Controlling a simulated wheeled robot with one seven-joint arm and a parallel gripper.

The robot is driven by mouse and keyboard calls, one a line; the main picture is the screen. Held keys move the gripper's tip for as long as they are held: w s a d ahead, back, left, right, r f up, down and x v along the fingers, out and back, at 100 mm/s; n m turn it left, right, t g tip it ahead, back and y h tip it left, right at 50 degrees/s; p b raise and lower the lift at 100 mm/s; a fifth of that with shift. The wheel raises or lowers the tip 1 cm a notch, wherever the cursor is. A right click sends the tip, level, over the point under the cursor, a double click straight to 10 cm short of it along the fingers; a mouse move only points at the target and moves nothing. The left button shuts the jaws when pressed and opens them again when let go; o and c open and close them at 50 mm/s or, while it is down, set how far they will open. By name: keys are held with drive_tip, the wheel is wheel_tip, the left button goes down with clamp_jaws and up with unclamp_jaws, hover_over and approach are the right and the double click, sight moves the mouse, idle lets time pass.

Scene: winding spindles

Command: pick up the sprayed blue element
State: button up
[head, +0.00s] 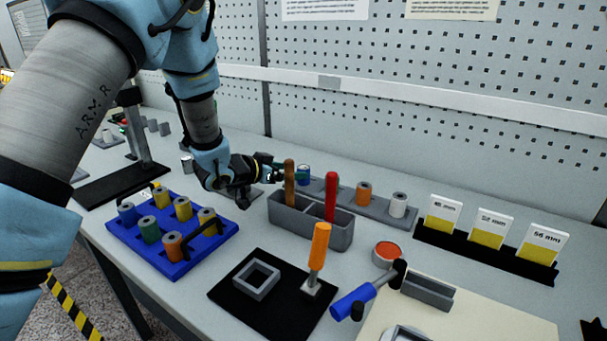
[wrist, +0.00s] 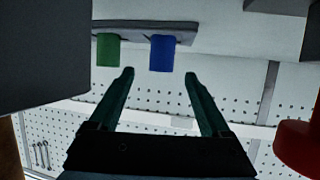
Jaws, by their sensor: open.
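A blue element (head: 303,173), a short cylinder, stands at the left part of the grey rack (head: 375,210) behind the tool caddy. In the wrist view, which looks upside down, the blue element (wrist: 161,53) hangs from the rack (wrist: 145,27), beside a green element (wrist: 108,50). My gripper (head: 276,172) is left of the blue element in the head view, behind the brown handle. In the wrist view my gripper (wrist: 158,74) is open, its green fingers apart and empty. The blue element lies ahead, between the finger lines, with no contact visible.
The grey caddy (head: 335,233) with a brown handle (head: 289,182) and a red handle (head: 331,197) stands close in front. Orange (head: 364,194) and pale grey (head: 398,205) elements share the rack. A blue tray (head: 205,250) with several elements is at left.

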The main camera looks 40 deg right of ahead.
sight(300, 169)
drive_tip(key=p+x, duration=0.2)
drive_tip(key=x, duration=0.2)
drive_tip(key=shift+w+d+f, duration=0.15)
drive_tip(key=shift+d, duration=0.2)
clamp_jaws()
idle(0.4)
